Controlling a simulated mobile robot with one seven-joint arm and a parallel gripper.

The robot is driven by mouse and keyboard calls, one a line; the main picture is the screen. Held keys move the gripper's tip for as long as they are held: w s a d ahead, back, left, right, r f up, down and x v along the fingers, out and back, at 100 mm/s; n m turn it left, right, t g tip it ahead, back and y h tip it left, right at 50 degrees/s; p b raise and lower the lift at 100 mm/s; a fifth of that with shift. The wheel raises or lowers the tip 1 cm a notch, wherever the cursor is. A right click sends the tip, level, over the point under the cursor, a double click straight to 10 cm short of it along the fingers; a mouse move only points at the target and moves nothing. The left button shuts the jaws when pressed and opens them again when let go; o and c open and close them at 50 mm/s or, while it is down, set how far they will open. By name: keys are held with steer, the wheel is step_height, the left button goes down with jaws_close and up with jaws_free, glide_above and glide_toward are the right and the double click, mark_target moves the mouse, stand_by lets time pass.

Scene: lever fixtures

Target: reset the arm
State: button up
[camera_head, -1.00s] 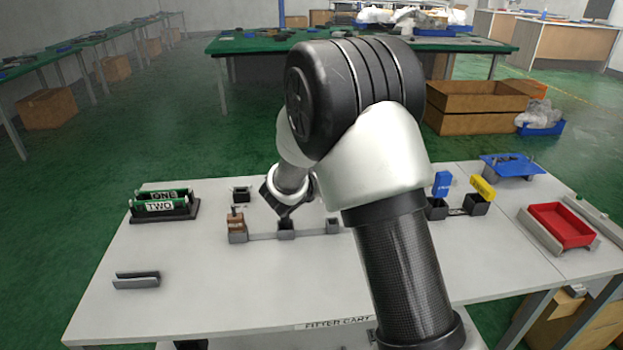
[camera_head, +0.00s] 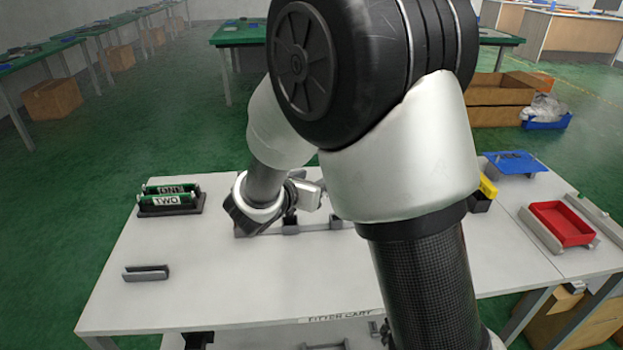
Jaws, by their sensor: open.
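My arm fills the middle of the head view, with its large black joint and white link in front of the table. Its wrist end hangs low over the row of grey fixtures (camera_head: 337,223) on the white table (camera_head: 215,285). My gripper (camera_head: 312,193) shows only in part beside the wrist, above the row; its fingertips are hard to make out. I see nothing held in it. The arm hides much of the row and the table behind it.
A black rack (camera_head: 185,207) with green ONE and TWO pieces stands at the left. A grey bracket (camera_head: 146,273) lies in front of it. A yellow piece (camera_head: 488,187), red tray (camera_head: 562,224) and blue tray (camera_head: 515,163) are at the right.

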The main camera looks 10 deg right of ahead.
steer(key=s+d+r+m+g+h, duration=0.1)
steer(key=s+d+r+m+g, duration=0.2)
steer(key=s+d+m, duration=0.4)
steer(key=s+d+r+m+g, duration=0.3)
steer(key=s+d+r+m, duration=0.1)
steer(key=s+d+m, duration=0.25)
steer(key=s+m+g+y, duration=0.2)
steer(key=s+m+y, duration=0.1)
steer(key=s+m, duration=0.7)
steer(key=s+a+r+m+t+y, duration=0.2)
steer(key=s+a+r+m+y, duration=0.1)
steer(key=s+a+m+y, duration=0.3)
step_height(320, 180, up, 22)
steer(key=a+h+p, duration=0.1)
steer(key=p, duration=2.1)
steer(key=shift+s, duration=0.3)
steer(key=shift+a+f+m, duration=0.1)
steer(key=shift+m, duration=0.15)
